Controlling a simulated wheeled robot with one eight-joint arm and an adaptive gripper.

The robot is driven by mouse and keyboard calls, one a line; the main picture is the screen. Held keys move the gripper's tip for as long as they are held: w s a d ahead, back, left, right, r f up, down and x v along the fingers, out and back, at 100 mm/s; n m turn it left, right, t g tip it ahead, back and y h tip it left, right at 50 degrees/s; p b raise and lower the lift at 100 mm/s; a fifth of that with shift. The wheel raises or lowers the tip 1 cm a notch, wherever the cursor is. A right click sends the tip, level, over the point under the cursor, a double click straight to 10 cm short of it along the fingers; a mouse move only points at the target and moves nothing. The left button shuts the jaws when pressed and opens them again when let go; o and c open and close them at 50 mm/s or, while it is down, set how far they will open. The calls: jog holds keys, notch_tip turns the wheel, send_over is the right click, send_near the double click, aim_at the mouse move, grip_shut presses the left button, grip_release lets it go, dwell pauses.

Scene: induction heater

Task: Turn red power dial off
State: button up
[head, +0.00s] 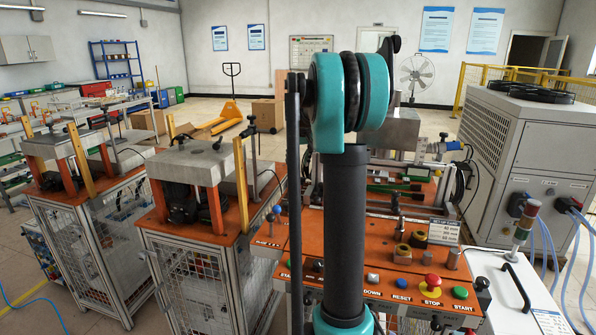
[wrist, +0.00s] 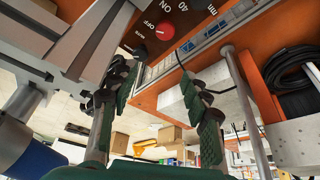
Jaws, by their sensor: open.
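The red power dial (wrist: 164,31) shows in the wrist view at the top middle, beside ON and OFF lettering on a dark panel. Its pointer position is too small to tell. My gripper (wrist: 160,75) is open, its two green-padded fingers apart with nothing between them. The dial lies beyond the fingertips, and I see no contact. In the head view my arm stands in front of the machine and the gripper is hidden behind it. I cannot make out the dial there.
The orange machine top (head: 385,275) carries a red STOP button (head: 432,281) and a green START button (head: 459,293). A signal light (head: 527,218) stands at its right. Orange-topped press stations (head: 200,165) stand at the left. A grey chiller unit (head: 540,150) is at the right.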

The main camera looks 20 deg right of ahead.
jog(key=shift+r, duration=0.25)
jog(key=shift+c, duration=0.2)
jog(key=shift+c, duration=1.1)
notch_tip(320, 180, up, 7)
jog(key=m+g, duration=0.5)
jog(key=m, duration=0.4)
send_over(298, 186)
jog(key=f, duration=1.7)
jog(key=shift+w+f, duration=0.1)
jog(key=shift+w, duration=0.1)
jog(key=shift+c, duration=0.6)
